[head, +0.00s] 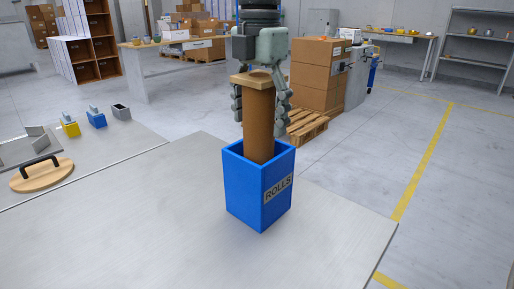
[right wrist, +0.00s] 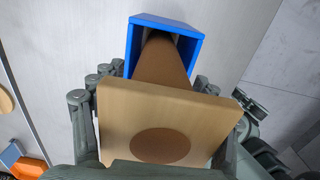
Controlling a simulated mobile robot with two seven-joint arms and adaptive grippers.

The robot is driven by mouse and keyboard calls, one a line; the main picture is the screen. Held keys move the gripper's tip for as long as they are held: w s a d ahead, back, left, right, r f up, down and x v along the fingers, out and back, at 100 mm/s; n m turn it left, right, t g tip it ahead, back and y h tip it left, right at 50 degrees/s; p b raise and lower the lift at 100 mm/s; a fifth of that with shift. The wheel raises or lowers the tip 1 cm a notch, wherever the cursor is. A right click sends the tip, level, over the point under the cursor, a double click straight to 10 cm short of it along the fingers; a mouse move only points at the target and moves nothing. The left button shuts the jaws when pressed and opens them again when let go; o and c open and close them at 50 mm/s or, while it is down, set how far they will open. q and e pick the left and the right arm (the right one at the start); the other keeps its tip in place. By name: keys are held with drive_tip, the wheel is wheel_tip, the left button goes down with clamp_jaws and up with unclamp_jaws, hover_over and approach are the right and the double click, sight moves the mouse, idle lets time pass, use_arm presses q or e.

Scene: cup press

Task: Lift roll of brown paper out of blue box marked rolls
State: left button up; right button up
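The roll of brown paper (head: 259,125) stands upright in the blue box marked ROLLS (head: 257,191), its lower end hidden inside the box and most of its length above the rim. A square, pale wooden piece (head: 250,79) caps its top. My right gripper (head: 261,118) points down over the roll, its fingers on either side. In the right wrist view the roll (right wrist: 161,62) runs down into the box (right wrist: 167,24), and the fingers stand apart from it with gaps. The gripper looks open. My left gripper is not in view.
The box stands on a pale grey table (head: 140,215), mostly clear around it. At the left lie a round wooden board with a black handle (head: 41,174), and small yellow (head: 70,128) and blue (head: 96,118) bins. Stacked cartons on a pallet (head: 308,125) stand on the floor behind.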

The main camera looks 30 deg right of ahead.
sight(259, 75)
drive_tip(key=c, duration=0.7)
drive_tip(key=shift+r, duration=0.15)
drive_tip(key=shift+r, duration=2.15)
drive_tip(key=shift+c, duration=0.2)
drive_tip(key=shift+r, duration=2.25)
drive_tip(key=shift+r, duration=2.25)
drive_tip(key=shift+c, duration=0.2)
drive_tip(key=shift+r, duration=0.1)
drive_tip(key=shift+r, duration=2.15)
